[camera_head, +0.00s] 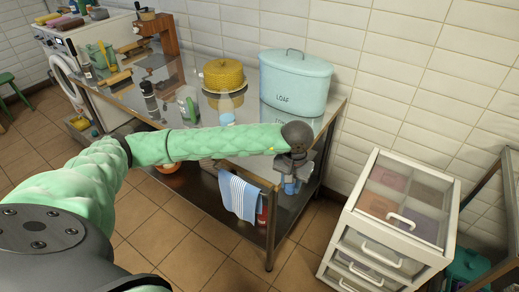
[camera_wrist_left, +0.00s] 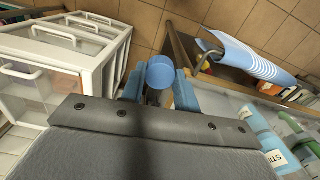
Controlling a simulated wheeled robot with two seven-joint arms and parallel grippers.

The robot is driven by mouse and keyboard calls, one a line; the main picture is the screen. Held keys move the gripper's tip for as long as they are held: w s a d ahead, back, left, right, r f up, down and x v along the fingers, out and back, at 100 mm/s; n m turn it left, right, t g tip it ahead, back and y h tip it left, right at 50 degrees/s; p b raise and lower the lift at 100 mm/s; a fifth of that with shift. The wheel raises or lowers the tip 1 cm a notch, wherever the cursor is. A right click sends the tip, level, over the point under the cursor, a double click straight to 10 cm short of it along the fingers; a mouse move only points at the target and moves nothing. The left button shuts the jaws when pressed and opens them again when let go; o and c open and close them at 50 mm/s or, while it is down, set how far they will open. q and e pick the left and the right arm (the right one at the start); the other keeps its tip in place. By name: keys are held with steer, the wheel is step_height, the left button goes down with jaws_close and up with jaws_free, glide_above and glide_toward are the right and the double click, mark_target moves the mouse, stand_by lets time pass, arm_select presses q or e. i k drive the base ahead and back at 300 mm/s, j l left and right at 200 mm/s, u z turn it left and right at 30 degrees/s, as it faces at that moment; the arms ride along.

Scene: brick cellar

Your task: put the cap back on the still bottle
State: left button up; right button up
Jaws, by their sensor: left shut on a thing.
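My left gripper (camera_head: 290,187) hangs beyond the right front corner of the metal table, beside its edge. In the left wrist view its blue fingers (camera_wrist_left: 158,88) are shut on a round blue cap (camera_wrist_left: 160,71). In the head view the cap is too small to tell from the fingers. The still bottle (camera_wrist_left: 272,150), light blue with a white label, stands on the table at the lower right of the wrist view. In the head view a light blue top (camera_head: 227,118), probably this bottle's, shows just above my left forearm, which hides the rest. Cap and bottle are well apart.
A white drawer unit (camera_head: 388,235) stands right.

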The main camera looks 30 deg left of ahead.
mark_target(225, 106)
steer(key=j+u, duration=0.2)
steer(key=j, duration=0.7)
steer(key=j+u, duration=0.25)
steer(key=j, duration=0.65)
